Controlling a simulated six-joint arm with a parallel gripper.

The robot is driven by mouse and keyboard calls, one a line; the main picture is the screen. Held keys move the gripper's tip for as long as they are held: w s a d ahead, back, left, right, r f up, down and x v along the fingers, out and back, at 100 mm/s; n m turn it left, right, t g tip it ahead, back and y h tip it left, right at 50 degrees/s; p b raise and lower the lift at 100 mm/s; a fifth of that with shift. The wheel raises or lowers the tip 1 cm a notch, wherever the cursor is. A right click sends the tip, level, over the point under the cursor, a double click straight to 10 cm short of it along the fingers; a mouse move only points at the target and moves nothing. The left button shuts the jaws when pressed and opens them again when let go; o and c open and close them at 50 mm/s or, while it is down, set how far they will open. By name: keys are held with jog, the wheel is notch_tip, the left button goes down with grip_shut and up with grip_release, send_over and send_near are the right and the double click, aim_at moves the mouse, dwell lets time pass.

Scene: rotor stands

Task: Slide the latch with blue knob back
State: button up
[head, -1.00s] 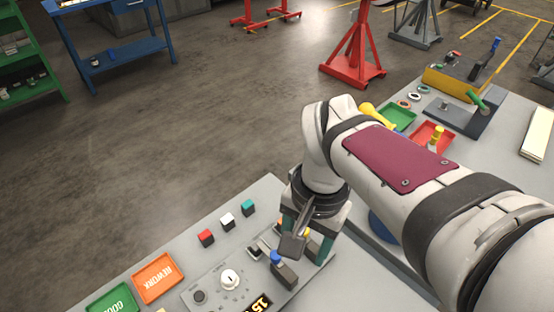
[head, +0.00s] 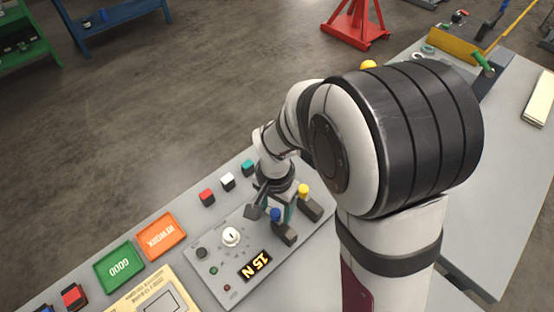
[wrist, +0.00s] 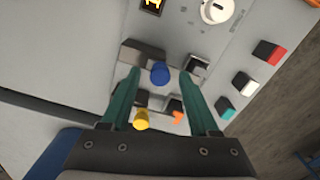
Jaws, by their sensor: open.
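The latch with the blue knob (head: 275,214) is on the grey control panel (head: 215,285), its dark block (head: 285,234) toward the near side. The blue knob also shows in the wrist view (wrist: 160,73). My gripper (wrist: 160,72) is open, its green fingers pointing at the panel. In the wrist view the blue knob appears between the two fingertips, with space on both sides; whether they are down at its height I cannot tell. In the head view my gripper (head: 276,211) is right at the blue knob.
A similar latch with a yellow knob (head: 303,190) stands to the right, close to the fingers; it also shows in the wrist view (wrist: 141,120). A white dial (head: 231,237) and an amber display (head: 254,266) are on the panel. Red, white and teal blocks (head: 248,167) line the far side.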

grip_shut()
dwell(0.3)
dwell(1.1)
